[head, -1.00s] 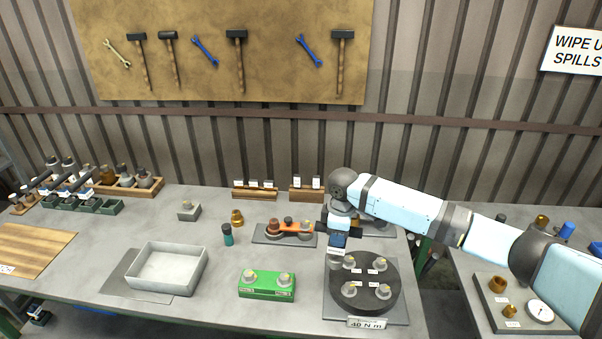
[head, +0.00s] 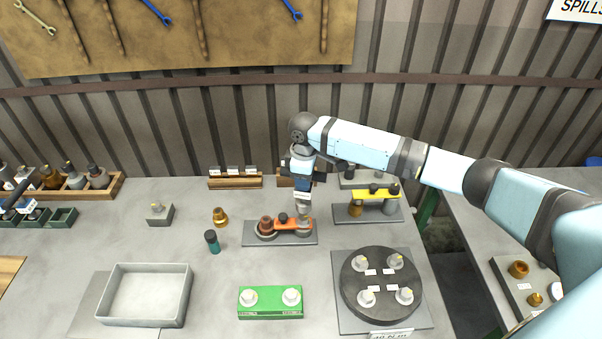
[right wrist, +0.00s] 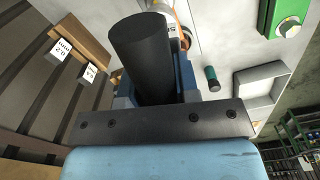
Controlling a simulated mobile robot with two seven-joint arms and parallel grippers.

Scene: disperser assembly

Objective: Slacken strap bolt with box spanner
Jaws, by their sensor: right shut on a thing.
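My right gripper (head: 301,178) is shut on the box spanner, whose grey lower part (head: 303,200) points down. In the right wrist view the spanner's black round handle (right wrist: 143,55) sits between the jaws. The spanner stands over the right end of an orange strap (head: 287,224) on a grey base plate (head: 262,240). A dark bolt head (head: 283,218) shows at the strap's middle. The strap's right end is partly covered by the tool; I cannot tell whether the spanner touches a bolt there. My left gripper is not in view.
A yellow strap fixture (head: 376,194) stands close on the right. A dark round plate with several bolts (head: 382,285), a green block (head: 271,303) and an empty grey tray (head: 146,296) lie in front. A teal bottle (head: 212,242) and a brass part (head: 220,217) stand to the left.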

